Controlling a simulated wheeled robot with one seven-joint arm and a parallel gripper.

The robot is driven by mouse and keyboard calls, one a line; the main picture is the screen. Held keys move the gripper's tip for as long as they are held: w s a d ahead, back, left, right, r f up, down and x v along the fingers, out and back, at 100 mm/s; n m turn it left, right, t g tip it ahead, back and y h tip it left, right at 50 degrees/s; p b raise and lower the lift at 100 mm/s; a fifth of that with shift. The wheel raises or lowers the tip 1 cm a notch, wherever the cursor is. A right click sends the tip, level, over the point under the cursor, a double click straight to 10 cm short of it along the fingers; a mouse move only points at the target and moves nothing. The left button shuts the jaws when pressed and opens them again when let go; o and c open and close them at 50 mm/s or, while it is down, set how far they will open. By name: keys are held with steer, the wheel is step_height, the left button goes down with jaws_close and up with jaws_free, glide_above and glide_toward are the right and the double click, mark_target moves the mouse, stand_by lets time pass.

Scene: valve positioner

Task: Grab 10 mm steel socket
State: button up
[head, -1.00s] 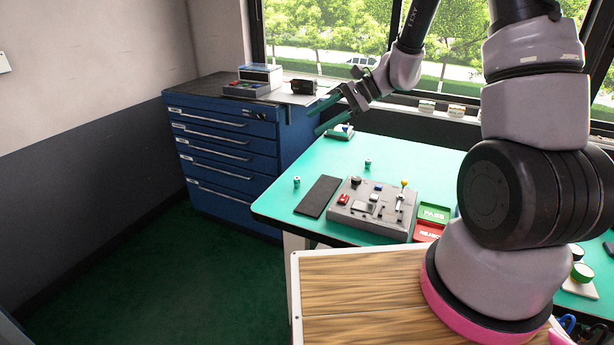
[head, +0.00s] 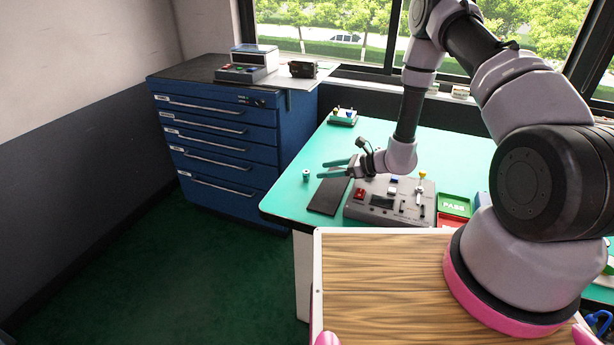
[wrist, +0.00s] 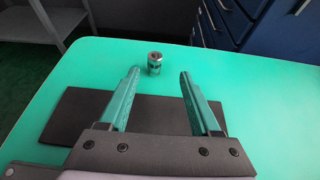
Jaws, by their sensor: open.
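A small steel-coloured cylinder with a dark hole in its top, which looks like a socket (wrist: 154,63), stands upright on the green tabletop in the wrist view. It also shows in the head view, where the socket (head: 306,176) is near the table's left edge. Its size marking is not readable. My gripper (wrist: 160,72) is open and empty, with its two green fingers pointing toward the socket. In the wrist view the socket is just beyond the fingertips, left of the middle of the gap. In the head view my gripper (head: 324,169) is right of the socket, apart from it.
A dark mat (head: 328,196) lies on the green table (head: 290,200) below my gripper. A grey control box (head: 380,212) with knobs and a yellow-topped lever is to the right, then a green PASS tray (head: 453,205). Blue drawers (head: 225,150) stand beyond the table's left side.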

mark_target(306, 172)
steer(key=shift+x, duration=1.15)
steer(key=x, duration=0.5)
steer(key=shift+s+a, duration=0.3)
steer(key=shift+s, duration=0.05)
jaws_close()
